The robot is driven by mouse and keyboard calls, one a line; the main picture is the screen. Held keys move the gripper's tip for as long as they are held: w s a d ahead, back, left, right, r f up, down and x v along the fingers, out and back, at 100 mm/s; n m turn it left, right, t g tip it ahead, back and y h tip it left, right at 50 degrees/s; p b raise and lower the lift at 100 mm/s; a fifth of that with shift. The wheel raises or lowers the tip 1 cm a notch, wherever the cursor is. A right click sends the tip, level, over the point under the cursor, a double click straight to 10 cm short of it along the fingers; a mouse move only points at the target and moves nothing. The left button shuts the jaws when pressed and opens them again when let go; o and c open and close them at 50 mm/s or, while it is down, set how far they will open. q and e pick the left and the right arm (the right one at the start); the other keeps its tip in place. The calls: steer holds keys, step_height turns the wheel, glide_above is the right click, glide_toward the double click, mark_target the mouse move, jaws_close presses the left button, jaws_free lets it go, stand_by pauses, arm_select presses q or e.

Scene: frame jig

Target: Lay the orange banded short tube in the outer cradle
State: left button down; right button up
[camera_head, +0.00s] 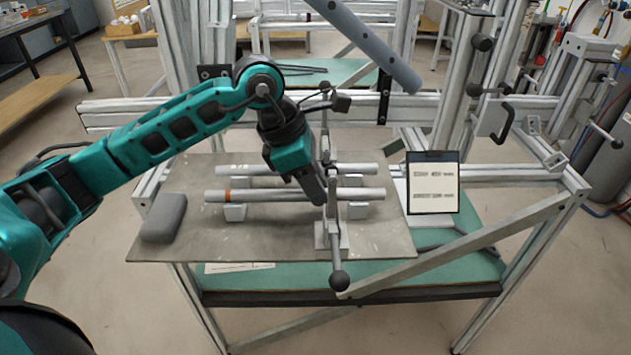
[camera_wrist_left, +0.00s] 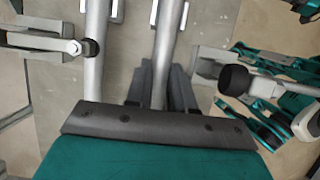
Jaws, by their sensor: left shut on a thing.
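The orange banded short tube (camera_head: 260,195) is grey with an orange band near its left end. It lies level along the front pair of cradles, the left block (camera_head: 235,213) and the right block (camera_head: 357,211). I cannot tell whether it touches both blocks. My left gripper (camera_head: 318,196) is shut on this tube right of its middle, beside the upright clamp. In the left wrist view the tube (camera_wrist_left: 166,45) runs between the fingers (camera_wrist_left: 160,92). A second grey tube (camera_head: 350,169) lies parallel behind it, and shows in the wrist view (camera_wrist_left: 95,70). My right gripper is out of view.
An upright clamp (camera_head: 332,235) with a black knob stands close to the gripper. A grey pad (camera_head: 163,218) lies at the left of the plate (camera_head: 280,245). A card (camera_head: 433,185) stands at the right. A thick grey bar (camera_head: 365,42) slants across the top.

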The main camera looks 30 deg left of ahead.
arm_select(q)
steer(key=c, duration=0.9)
jaws_free()
steer(key=v, duration=1.2)
steer(key=shift+r, duration=0.4)
steer(key=shift+s+a, duration=0.1)
steer(key=shift+s, duration=0.1)
